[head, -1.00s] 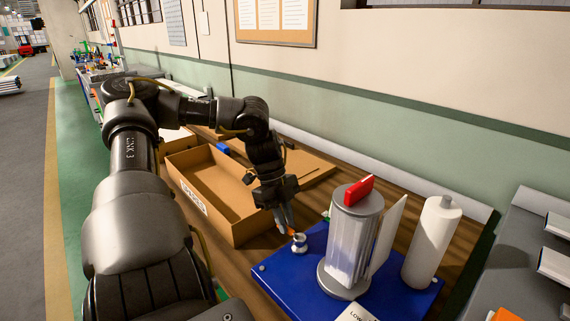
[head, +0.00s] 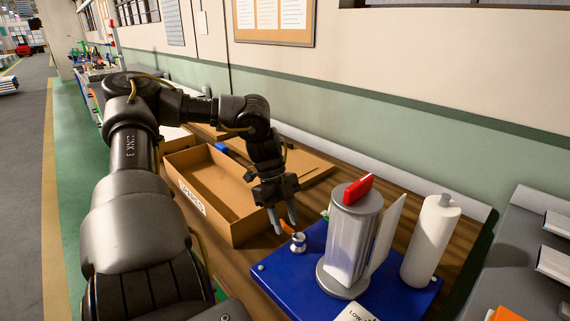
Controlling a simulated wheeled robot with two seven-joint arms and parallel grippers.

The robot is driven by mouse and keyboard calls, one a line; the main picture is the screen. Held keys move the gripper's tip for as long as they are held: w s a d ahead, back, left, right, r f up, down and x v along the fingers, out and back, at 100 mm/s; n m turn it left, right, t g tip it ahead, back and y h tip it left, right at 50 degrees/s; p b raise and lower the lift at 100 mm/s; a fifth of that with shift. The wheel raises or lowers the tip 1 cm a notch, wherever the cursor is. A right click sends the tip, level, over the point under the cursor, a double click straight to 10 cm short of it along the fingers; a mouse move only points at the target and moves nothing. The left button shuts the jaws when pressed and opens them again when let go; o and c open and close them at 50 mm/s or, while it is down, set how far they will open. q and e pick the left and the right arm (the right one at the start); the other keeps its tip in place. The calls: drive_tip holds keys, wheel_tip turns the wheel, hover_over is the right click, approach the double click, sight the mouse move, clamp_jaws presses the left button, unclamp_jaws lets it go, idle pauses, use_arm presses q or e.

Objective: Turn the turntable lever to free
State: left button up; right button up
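A blue base plate (head: 290,284) lies on the wooden bench and carries a ribbed grey cylinder (head: 350,244) with a red block (head: 358,190) on top. A small pale knob (head: 298,243) stands on the plate left of the cylinder. A small orange piece (head: 287,228) shows beside the knob; I cannot tell for certain whether it is the turntable lever. My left gripper (head: 282,218) points down just above and behind the knob, with its two fingers spread and nothing seen between them. My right gripper is out of view.
An open cardboard box (head: 212,190) stands left of the plate, close to my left gripper. A white upright panel (head: 388,232) and a white bottle-shaped cylinder (head: 431,240) stand right of the ribbed cylinder. The wall runs behind the bench.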

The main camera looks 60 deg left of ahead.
use_arm(q)
drive_tip(key=v, duration=1)
drive_tip(key=shift+a+r, duration=0.2)
drive_tip(key=shift+r, duration=0.15)
